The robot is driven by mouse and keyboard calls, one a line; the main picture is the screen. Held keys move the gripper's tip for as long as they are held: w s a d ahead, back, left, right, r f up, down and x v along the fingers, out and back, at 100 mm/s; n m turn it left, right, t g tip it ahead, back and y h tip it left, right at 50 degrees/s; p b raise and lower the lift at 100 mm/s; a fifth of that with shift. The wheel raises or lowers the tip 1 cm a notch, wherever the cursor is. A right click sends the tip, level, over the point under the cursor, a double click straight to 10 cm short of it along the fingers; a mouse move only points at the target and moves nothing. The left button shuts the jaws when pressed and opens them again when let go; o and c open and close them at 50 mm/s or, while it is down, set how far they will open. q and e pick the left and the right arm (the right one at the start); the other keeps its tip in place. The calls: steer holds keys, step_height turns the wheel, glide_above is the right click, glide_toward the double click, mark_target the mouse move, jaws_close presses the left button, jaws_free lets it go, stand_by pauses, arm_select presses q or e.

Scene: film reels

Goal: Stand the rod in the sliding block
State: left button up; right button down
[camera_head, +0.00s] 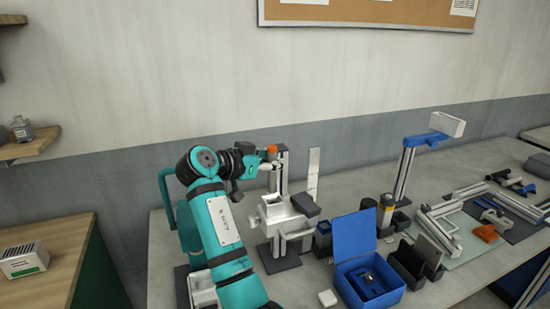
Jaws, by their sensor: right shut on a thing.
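My right gripper (268,166) is shut at the end of the teal arm, beside a grey upright post. A small piece with an orange end, seemingly the rod (271,149), shows at its fingertips; most of it is hidden or too small to make out. Below the gripper is a white and grey stand with a white block (277,209) on it, which may be the sliding block. A gap shows between the gripper and this block. Any hole in the block cannot be made out. My left gripper is not in view.
A tall white plate (314,172) stands just right of the post. A small white piece (327,298) lies near the front.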

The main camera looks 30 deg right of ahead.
mark_target(269, 182)
step_height(269, 182, down, 3)
steer(key=shift+b, duration=0.75)
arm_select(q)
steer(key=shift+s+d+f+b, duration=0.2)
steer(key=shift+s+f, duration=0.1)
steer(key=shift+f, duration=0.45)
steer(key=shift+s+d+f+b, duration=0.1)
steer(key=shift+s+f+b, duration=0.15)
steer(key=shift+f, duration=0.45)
arm_select(e)
steer(key=shift+f, duration=0.9)
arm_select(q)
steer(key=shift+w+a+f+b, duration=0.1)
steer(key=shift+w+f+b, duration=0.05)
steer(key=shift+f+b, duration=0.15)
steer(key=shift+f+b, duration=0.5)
arm_select(e)
steer(key=shift+f, duration=0.6)
steer(key=c, duration=1.5)
jaws_free()
